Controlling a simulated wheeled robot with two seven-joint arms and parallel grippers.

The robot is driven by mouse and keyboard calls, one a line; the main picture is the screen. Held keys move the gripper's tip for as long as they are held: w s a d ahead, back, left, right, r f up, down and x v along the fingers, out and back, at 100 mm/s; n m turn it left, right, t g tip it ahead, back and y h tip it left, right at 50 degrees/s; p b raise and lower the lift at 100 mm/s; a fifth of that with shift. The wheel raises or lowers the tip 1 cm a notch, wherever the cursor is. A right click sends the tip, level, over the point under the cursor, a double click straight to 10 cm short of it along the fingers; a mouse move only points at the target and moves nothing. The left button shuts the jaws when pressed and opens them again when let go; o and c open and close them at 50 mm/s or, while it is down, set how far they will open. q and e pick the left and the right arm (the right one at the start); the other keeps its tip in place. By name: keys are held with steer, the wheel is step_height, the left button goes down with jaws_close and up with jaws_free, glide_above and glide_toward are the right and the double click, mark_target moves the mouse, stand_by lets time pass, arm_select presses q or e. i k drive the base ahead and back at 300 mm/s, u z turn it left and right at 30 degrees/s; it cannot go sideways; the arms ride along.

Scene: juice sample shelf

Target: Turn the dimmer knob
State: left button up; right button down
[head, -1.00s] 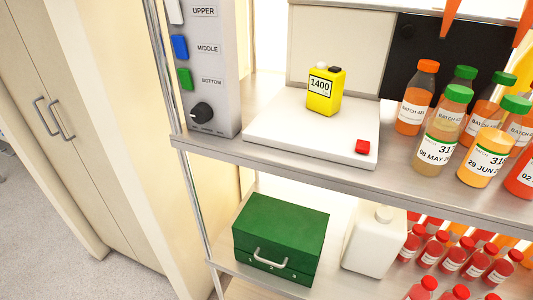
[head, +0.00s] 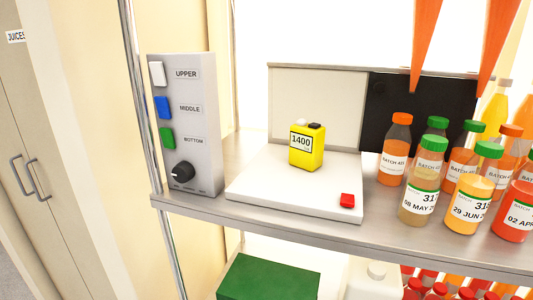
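The dimmer knob (head: 181,174) is a round black knob low on the front of a grey control panel (head: 205,150). The panel stands upright at the left end of the metal shelf. Small markings sit under the knob, too small to read. The knob carries a light mark, but I cannot tell its exact setting.
White, blue (head: 162,106) and green (head: 167,138) switches sit above the knob. Two orange pointed things hang at top right. Space before the panel looks clear.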

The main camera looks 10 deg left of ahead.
mark_target(184, 172)
steer(key=u, duration=1.05)
